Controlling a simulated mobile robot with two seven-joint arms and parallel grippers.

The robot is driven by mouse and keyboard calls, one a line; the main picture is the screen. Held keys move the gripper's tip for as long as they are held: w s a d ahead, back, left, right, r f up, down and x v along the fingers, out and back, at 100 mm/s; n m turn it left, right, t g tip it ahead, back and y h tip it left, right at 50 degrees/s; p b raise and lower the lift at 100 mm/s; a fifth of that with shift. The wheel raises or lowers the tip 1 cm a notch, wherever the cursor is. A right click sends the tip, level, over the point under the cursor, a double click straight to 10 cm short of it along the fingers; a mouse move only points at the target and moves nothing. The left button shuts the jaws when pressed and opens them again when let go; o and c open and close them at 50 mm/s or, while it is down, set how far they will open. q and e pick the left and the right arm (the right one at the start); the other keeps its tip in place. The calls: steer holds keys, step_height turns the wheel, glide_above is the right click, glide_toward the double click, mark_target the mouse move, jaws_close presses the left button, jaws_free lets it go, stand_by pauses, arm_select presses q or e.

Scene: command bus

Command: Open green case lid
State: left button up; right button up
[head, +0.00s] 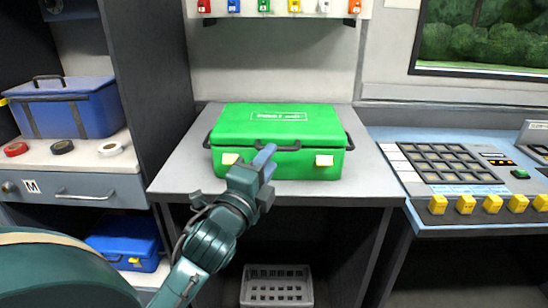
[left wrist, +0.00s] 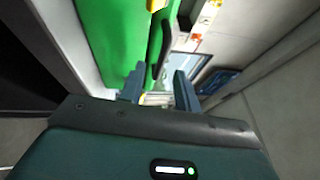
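The green case (head: 278,126) sits on the grey table with its lid down. Its front has two yellow latches, one left (head: 230,158) and one right (head: 324,160); I cannot tell whether they are fastened. A dark front handle (head: 288,148) lies between them, partly behind my gripper. My left gripper (head: 265,158) is in front of the case, just right of the left latch. In the left wrist view the gripper (left wrist: 158,88) has its fingers apart, with the green case (left wrist: 118,35) and a dark handle (left wrist: 166,48) beyond them; contact is unclear. My right gripper is not in view.
The grey table (head: 175,180) has bare strips on both sides of the case. A control console (head: 450,165) stands right. A shelf at left holds a blue case (head: 65,108) and tape rolls. A grey crate (head: 277,287) is under the table.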

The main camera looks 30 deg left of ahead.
arm_select(q)
steer(key=shift+x, duration=1.65)
jaws_close()
